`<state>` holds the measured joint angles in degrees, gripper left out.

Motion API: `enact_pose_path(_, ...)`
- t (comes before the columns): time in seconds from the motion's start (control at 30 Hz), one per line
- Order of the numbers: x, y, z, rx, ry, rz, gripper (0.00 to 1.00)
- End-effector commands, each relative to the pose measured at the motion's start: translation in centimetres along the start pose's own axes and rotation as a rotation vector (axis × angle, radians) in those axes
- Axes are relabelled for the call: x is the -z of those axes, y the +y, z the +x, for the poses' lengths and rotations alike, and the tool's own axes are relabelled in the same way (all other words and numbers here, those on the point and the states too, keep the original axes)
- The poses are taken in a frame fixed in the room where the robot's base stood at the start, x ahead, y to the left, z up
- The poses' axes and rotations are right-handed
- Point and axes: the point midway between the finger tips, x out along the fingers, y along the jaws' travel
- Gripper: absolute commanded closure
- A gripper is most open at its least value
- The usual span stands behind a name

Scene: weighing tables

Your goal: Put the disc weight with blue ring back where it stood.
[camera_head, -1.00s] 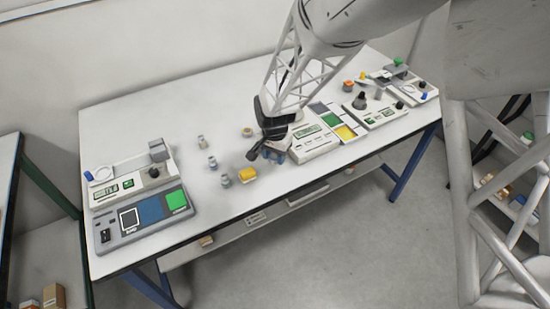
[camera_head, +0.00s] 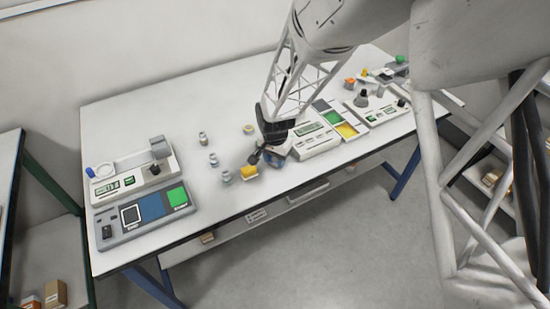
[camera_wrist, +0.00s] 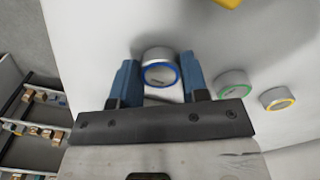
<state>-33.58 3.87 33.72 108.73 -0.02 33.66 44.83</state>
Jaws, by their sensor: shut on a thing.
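The disc weight with blue ring (camera_wrist: 160,72) is a short pale metal cylinder with a blue rim. In the wrist view it sits between the two blue fingers of my gripper (camera_wrist: 157,80), which is shut on it. In the head view my gripper (camera_head: 273,157) is over the front middle of the white table (camera_head: 215,210). The held weight cannot be made out there. I cannot tell whether the weight touches the table. A green-ringed disc (camera_wrist: 232,83) and a yellow-ringed disc (camera_wrist: 278,99) stand in a row to its right in the wrist view.
A yellow block (camera_head: 249,172) lies just left of my gripper. Several small weights (camera_head: 213,160) stand farther left. A scale (camera_head: 135,178) and a pad with coloured squares (camera_head: 145,213) are at the left end. Another scale (camera_head: 315,139) stands close right of my gripper.

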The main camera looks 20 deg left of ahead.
Motion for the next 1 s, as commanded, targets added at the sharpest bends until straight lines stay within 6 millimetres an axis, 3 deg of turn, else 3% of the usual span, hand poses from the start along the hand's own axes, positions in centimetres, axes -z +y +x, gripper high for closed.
enact_pose_path(0.37, 0.01, -0.01, 0.24, 0.000, 0.000, 0.000, 0.92)
enact_pose_path(0.4, 0.01, -0.01, 0.23, 0.000, 0.000, 0.000, 0.54)
enact_pose_path(0.53, 0.00, 0.00, 0.23, 0.000, 0.000, 0.000, 0.34)
enact_pose_path(1.0, 0.02, -0.02, -0.34, 0.001, 0.001, 0.000, 0.33)
